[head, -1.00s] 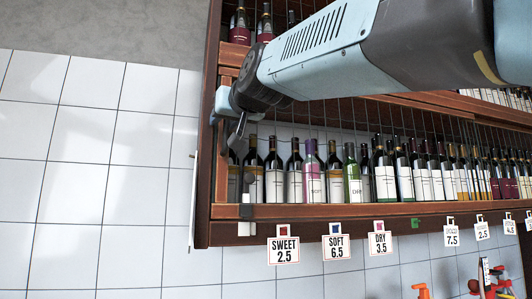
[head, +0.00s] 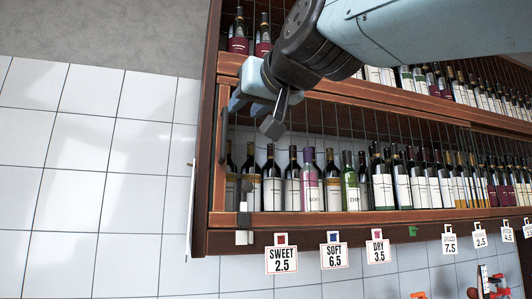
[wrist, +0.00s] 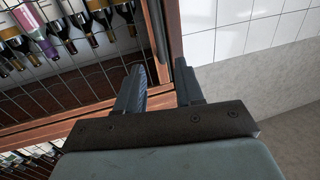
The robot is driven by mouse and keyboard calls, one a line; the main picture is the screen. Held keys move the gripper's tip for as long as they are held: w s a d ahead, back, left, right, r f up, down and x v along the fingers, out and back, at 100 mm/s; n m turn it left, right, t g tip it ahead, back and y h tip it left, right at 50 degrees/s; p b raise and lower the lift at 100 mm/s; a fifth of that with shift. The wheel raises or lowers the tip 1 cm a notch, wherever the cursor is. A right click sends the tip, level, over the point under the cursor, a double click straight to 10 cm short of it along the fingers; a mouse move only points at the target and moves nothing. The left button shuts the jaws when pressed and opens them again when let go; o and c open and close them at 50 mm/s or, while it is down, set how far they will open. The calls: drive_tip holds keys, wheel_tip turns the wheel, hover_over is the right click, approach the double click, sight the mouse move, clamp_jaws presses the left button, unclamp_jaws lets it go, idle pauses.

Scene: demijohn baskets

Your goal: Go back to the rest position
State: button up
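My gripper (head: 256,112) hangs at the upper left of the wine shelf, in front of its left end post. In the wrist view its two dark fingers (wrist: 158,78) stand apart with nothing held between them, so it is open. Beyond the fingertips are a dark upright handle (wrist: 155,32) and the shelf's wooden edge. The handle also shows in the head view (head: 223,138), just below my gripper. They look apart, but the exact gap is hard to tell.
The wooden wine shelf (head: 330,219) holds rows of bottles behind a wire grid. Price tags hang below, such as SWEET 2.5 (head: 281,260). A white latch block (head: 244,222) sits at its lower left. White tiled wall (head: 90,165) lies clear to the left.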

drive_tip(key=shift+s+d, duration=0.1)
drive_tip(key=shift+s, duration=0.05)
drive_tip(key=shift+f, duration=0.15)
idle(0.4)
drive_tip(key=w+d+f+m+g+h, duration=0.25)
drive_tip(key=d+f, duration=0.55)
drive_tip(key=f, duration=0.4)
drive_tip(key=w+d+f+m+g+h, duration=0.1)
drive_tip(key=w+d+f+h, duration=0.25)
drive_tip(key=d+f, duration=0.65)
drive_tip(key=s+d+f+m+g+h, duration=0.1)
drive_tip(key=s+d+f+g, duration=0.1)
drive_tip(key=f, duration=0.6)
drive_tip(key=s+d+f+m+g+h, duration=0.1)
drive_tip(key=s+d+f+g, duration=0.1)
drive_tip(key=d+f, duration=0.3)
drive_tip(key=s+d+f+m+g+h, duration=0.1)
drive_tip(key=s+d+f, duration=0.3)
drive_tip(key=f, duration=0.9)
drive_tip(key=shift+s+d+f+g+h, duration=0.15)
drive_tip(key=shift+s+d+g+h, duration=0.2)
drive_tip(key=shift+g+h, duration=0.1)
